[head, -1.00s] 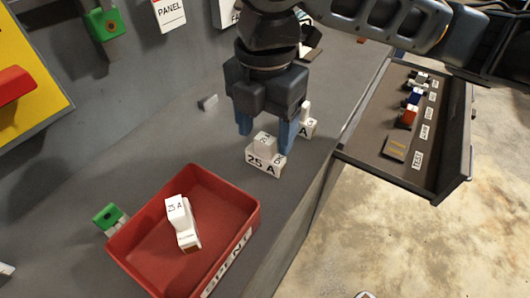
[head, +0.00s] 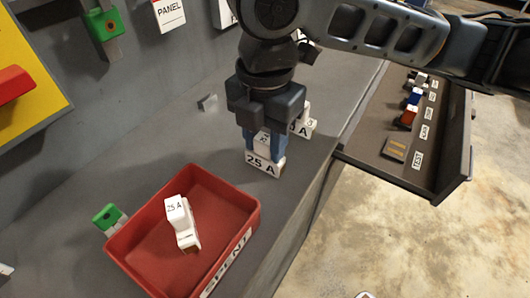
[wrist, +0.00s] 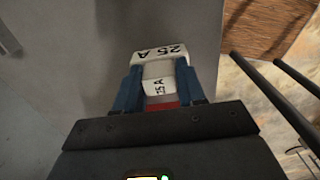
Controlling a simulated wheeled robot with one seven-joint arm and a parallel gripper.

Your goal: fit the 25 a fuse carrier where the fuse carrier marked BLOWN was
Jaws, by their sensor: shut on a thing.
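A white fuse carrier marked 25 A (head: 264,165) stands on the grey bench right of the red bin. My gripper (head: 265,143) is over it from above, its blue fingers shut on the carrier's raised grip. In the wrist view the 25 A carrier (wrist: 160,60) sits between the two blue fingers of my gripper (wrist: 158,88). Another white carrier marked A (head: 302,125) stands just behind, partly hidden by my gripper. A white carrier marked 25 A (head: 182,222) lies in the red bin marked SPENT (head: 236,254). No BLOWN mark is readable.
A dark tray (head: 385,175) with several small coloured parts and labels is at the right. A green block (head: 108,217) stands by the bin's left side. A green fitting (head: 104,24), a PANEL sign (head: 169,12) and a yellow panel with a red handle (head: 12,84) are at upper left.

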